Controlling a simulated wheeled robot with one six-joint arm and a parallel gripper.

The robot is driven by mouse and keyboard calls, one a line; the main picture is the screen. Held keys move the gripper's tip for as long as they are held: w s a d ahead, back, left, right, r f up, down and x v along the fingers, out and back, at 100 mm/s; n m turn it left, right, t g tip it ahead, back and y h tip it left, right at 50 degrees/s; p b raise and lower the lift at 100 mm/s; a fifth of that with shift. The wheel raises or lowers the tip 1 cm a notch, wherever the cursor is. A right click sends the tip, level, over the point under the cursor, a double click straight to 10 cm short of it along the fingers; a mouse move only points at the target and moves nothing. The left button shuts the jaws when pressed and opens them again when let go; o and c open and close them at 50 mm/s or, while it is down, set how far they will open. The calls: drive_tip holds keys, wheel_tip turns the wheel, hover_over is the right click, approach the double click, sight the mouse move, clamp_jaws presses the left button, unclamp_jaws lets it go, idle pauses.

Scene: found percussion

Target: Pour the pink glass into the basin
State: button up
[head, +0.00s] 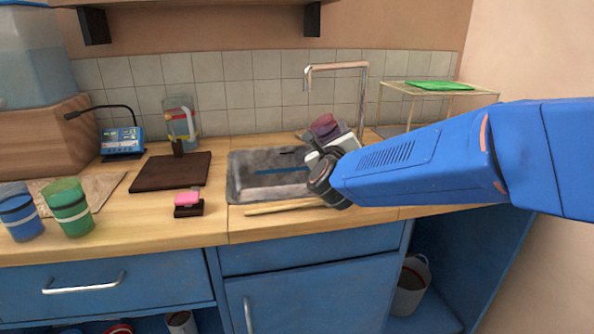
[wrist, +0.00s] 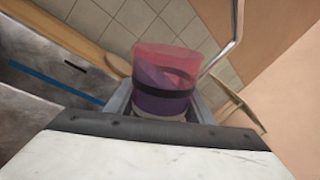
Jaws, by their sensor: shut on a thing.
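The pink glass (head: 325,126) is translucent, with a dark band and a purple lower part. It is held above the right end of the basin, near the faucet, and looks tilted in the head view. My gripper (head: 335,137) is shut on the glass; the jaws hold it low down in the wrist view (wrist: 165,80). The basin (head: 240,190) is a grey sunken sink in the wooden counter, with a blue strip inside it. My arm hides its right end. I cannot tell whether anything is leaving the glass.
The faucet (head: 337,67) arches behind the glass. A wire rack (head: 440,90) with a green item stands at the right. Green (head: 70,207) and blue (head: 20,212) cups, a pink sponge (head: 187,198) and a dark board (head: 170,171) lie left of the basin.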

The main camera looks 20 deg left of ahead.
sight(323, 126)
drive_tip(key=shift+a+r+n, duration=0.2)
drive_tip(key=shift+n, duration=0.1)
drive_tip(key=shift+s+a+r+n, duration=0.1)
drive_tip(key=shift+r+n, duration=0.4)
drive_tip(key=shift+n, duration=0.4)
drive_tip(key=shift+f+n+y+p, duration=0.2)
drive_tip(key=shift+f+n+y, duration=0.1)
drive_tip(key=shift+n, duration=0.7)
drive_tip(key=shift+f+n+y+p, duration=0.15)
drive_tip(key=shift+n+y, duration=0.15)
drive_tip(key=shift+n, duration=0.7)
idle(1.0)
drive_tip(key=shift+r+n+p, duration=0.35)
drive_tip(key=shift+r+n, duration=0.2)
drive_tip(key=shift+n, duration=0.45)
idle(0.4)
drive_tip(key=shift+s+a+f+n+y, duration=0.15)
drive_tip(key=shift+a+n, duration=0.25)
drive_tip(key=shift+n, duration=0.05)
drive_tip(key=shift+s+a+f+n+y, duration=0.15)
drive_tip(key=shift+a+n, duration=0.2)
drive_tip(key=shift+n, duration=0.1)
idle(0.4)
drive_tip(key=shift+s+a+r+n+p, duration=0.15)
drive_tip(key=shift+r+n+p, duration=0.2)
drive_tip(key=shift+n, duration=0.45)
